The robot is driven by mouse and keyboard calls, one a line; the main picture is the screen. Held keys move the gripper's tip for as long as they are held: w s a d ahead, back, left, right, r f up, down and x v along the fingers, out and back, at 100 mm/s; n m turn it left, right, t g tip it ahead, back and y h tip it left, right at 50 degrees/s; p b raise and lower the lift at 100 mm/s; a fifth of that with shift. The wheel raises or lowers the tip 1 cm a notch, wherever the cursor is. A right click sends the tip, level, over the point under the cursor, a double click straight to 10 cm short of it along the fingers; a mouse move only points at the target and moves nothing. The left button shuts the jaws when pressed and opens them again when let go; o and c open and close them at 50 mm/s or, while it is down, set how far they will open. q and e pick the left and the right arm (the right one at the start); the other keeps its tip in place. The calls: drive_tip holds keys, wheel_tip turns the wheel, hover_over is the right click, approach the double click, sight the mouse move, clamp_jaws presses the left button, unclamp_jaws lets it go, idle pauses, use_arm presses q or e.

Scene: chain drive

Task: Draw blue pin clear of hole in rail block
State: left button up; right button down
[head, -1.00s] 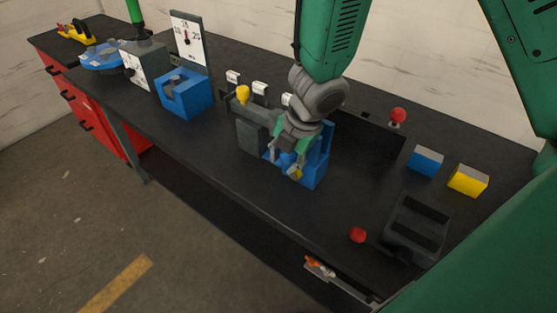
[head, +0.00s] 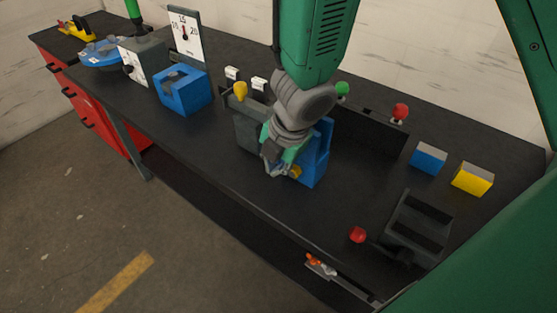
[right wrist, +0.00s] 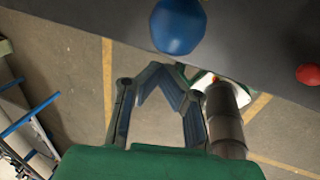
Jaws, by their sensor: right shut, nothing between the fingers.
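My right gripper (head: 272,168) is shut and empty in front of a grey and blue block assembly. The assembly has a grey block (head: 246,128) at left and a blue upright part (head: 318,158) at right; I cannot tell which is the rail block. In the right wrist view the closed fingers (right wrist: 165,70) point toward a round blue knob (right wrist: 178,25), probably the blue pin's head, and appear apart from it. In the head view that knob is hidden by the gripper, and I cannot see the hole. My left gripper is not in view.
A yellow knob (head: 240,91) and a green knob (head: 343,88) stand near the assembly. A blue block (head: 428,158), a yellow block (head: 473,179), a red ball (head: 357,235) and a dark tray (head: 421,213) lie to the right. A blue holder (head: 184,92) stands left. The bench front is clear.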

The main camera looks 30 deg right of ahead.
drive_tip(key=s+a, duration=0.3)
drive_tip(key=a, duration=0.6)
drive_tip(key=shift+s+a, duration=0.3)
drive_tip(key=shift+s, duration=0.05)
idle(0.9)
drive_tip(key=c, duration=1.8)
unclamp_jaws()
drive_tip(key=shift+r, duration=0.15)
drive_tip(key=shift+m+y, duration=0.5)
drive_tip(key=shift+y, duration=0.1)
drive_tip(key=v, duration=0.5)
drive_tip(key=w+v, duration=0.1)
drive_tip(key=v, duration=0.2)
drive_tip(key=shift+s+a+r, duration=0.1)
drive_tip(key=shift+s+r, duration=0.05)
drive_tip(key=shift+r, duration=0.3)
